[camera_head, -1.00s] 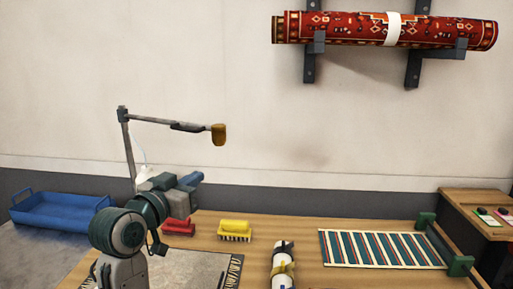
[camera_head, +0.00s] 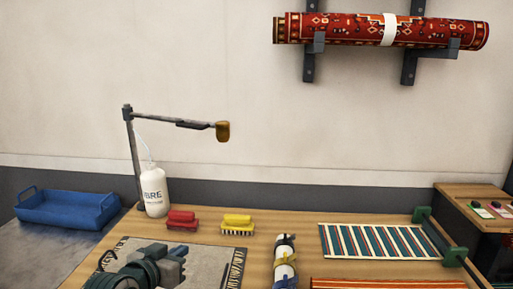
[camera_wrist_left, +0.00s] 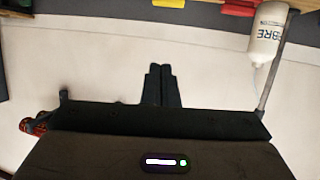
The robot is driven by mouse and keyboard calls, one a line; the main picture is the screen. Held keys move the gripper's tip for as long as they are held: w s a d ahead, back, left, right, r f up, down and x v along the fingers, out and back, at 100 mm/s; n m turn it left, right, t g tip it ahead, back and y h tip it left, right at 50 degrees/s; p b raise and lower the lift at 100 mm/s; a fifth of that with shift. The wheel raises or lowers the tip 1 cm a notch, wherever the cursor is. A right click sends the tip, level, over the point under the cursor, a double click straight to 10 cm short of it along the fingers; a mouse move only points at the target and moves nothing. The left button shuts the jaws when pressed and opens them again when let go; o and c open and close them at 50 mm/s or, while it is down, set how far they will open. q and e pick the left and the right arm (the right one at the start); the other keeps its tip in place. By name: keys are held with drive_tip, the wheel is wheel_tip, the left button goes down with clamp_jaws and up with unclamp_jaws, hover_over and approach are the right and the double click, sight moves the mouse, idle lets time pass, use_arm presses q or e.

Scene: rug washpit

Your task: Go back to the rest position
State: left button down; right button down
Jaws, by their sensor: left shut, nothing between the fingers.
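My left gripper (camera_head: 178,250) is low over the left part of the table in the head view, above the grey rug (camera_head: 206,259) with dark patterned ends. Its two dark fingers also show in the left wrist view (camera_wrist_left: 160,85), shut together with nothing between them. That view is upside down and faces the wall. The gripper is apart from the red brush (camera_head: 182,221) and the yellow brush (camera_head: 237,224) behind it. My right gripper is in neither view.
A white bottle (camera_head: 153,191) stands by the lamp post (camera_head: 133,160). A blue tray (camera_head: 66,210) is at the left. A rolled red rug (camera_head: 350,30) hangs on wall brackets.

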use_arm(q)
drive_tip(key=s+a+f+n+g+y, duration=0.1)
drive_tip(key=s+a+f+g, duration=0.1)
drive_tip(key=s+f, duration=0.55)
drive_tip(key=s+a+f+g+y, duration=0.25)
drive_tip(key=s+f, duration=0.25)
drive_tip(key=f, duration=0.5)
drive_tip(key=s+a+f+n+g+y, duration=0.1)
drive_tip(key=s+a+f+g, duration=0.15)
drive_tip(key=s+f, duration=0.45)
drive_tip(key=s+a+f+g+y, duration=0.1)
drive_tip(key=s+a+f+g, duration=0.15)
drive_tip(key=s, duration=0.95)
wheel_tip(320, 180, down, 30)
drive_tip(key=a+g, duration=0.2)
drive_tip(key=a, duration=0.1)
drive_tip(key=s+f, duration=1.8)
drive_tip(key=f, duration=0.1)
drive_tip(key=shift+a+f+n+g, duration=0.2)
drive_tip(key=shift+a+n+g, duration=0.1)
drive_tip(key=shift+a+g, duration=0.05)
